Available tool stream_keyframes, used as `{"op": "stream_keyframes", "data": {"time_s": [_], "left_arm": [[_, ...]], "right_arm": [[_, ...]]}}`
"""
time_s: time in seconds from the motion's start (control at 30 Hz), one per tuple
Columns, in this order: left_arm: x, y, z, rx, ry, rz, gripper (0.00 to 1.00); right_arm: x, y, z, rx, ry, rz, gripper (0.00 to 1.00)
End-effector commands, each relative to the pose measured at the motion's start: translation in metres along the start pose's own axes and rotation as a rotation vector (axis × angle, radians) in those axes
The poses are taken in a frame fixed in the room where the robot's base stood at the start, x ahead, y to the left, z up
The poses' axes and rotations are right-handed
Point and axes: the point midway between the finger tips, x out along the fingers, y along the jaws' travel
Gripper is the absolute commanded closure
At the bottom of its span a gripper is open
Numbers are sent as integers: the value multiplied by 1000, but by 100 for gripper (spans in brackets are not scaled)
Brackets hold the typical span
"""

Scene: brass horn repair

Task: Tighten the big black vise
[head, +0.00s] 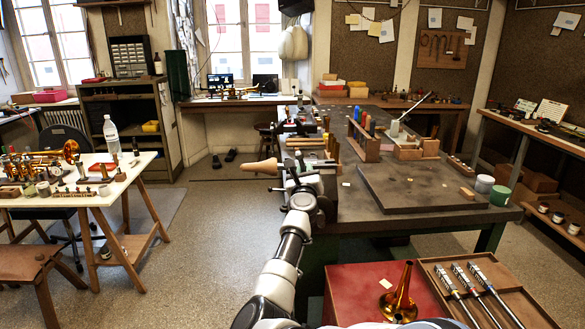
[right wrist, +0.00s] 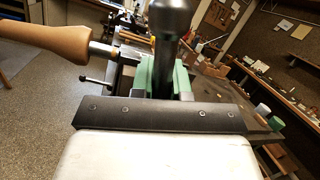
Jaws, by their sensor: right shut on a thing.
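My right gripper (head: 301,181) is at the left edge of the big workbench, where dark vise parts show around it. In the right wrist view, my right gripper (right wrist: 168,75) is shut on a thick black cylindrical part of the big black vise (right wrist: 173,24). That part rises in the middle of the picture and hides much behind it. A thin dark bar with a round end sticks out on the left. How tightly the vise jaws are closed cannot be told. My left gripper is not in view.
A wooden handle (head: 257,167) on a metal shaft juts left from the bench edge. The workbench (head: 345,212) bears a dark board (head: 415,188) and tool racks. A brass bell (head: 399,296) sits on red cloth in front. Floor left of the bench is free.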

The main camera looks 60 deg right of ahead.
Motion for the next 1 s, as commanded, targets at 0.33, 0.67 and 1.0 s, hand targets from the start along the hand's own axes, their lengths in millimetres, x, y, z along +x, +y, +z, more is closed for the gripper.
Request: {"op": "stream_keyframes", "data": {"time_s": [0.33, 0.67, 1.0], "left_arm": [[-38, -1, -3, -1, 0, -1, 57], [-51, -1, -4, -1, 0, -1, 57], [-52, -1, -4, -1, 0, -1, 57]], "right_arm": [[7, -41, -7, 259, 57, -44, 100], [8, -57, -18, 376, 82, -64, 100], [7, -59, -22, 398, 88, -67, 100]]}}
